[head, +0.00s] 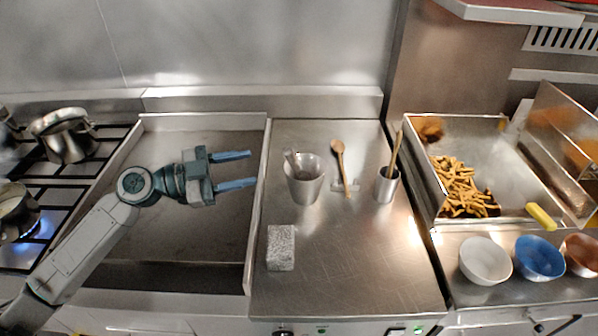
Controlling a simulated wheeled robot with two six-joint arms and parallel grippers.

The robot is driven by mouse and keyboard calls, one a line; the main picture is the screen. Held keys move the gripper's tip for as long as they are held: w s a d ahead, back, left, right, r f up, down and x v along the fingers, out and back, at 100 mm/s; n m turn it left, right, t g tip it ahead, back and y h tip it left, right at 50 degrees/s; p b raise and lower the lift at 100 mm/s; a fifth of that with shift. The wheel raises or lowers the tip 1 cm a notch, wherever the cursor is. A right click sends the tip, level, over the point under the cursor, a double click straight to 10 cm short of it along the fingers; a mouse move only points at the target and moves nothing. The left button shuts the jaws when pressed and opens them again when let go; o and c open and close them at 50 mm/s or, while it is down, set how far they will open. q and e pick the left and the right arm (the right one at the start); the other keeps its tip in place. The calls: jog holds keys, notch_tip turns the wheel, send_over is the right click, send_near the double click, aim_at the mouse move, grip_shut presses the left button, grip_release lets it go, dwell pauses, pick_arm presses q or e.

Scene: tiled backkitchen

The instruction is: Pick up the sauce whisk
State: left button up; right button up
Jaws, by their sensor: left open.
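A steel beaker (305,184) stands on the steel counter, a little right of my left gripper. A grey utensil (291,160) leans in it with its top over the left rim. It may be the sauce whisk, but its lower part is hidden in the beaker. My left gripper (251,169) is open and empty. Its two blue fingers point right over the griddle's right edge, apart from the beaker. My right gripper is not in view.
A wooden spoon (341,165) lies on a small rest, beside a small steel pot (387,185) with a wooden-handled utensil. A speckled grey block (281,248) sits in front. Fries (463,187) and bowls (487,260) are right. A lit burner (40,228) is left. The counter's front middle is clear.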

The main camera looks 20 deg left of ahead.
aim_at(291, 166)
pick_arm(q)
jog(key=p+x, duration=0.2)
jog(key=x, duration=0.1)
jog(key=p+x, duration=0.3)
jog(key=r+p+x, duration=0.1)
jog(key=p+x, duration=0.1)
jog(key=x, duration=0.2)
jog(key=shift+p, duration=0.4)
jog(key=shift+w+d+f, duration=0.15)
jog(key=shift+d+f, duration=0.05)
jog(key=shift+d, duration=0.15)
jog(key=shift+f, duration=0.1)
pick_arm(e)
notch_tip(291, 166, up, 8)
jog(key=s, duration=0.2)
pick_arm(q)
jog(key=shift+c, duration=0.4)
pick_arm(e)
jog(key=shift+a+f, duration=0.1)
pick_arm(q)
grip_shut()
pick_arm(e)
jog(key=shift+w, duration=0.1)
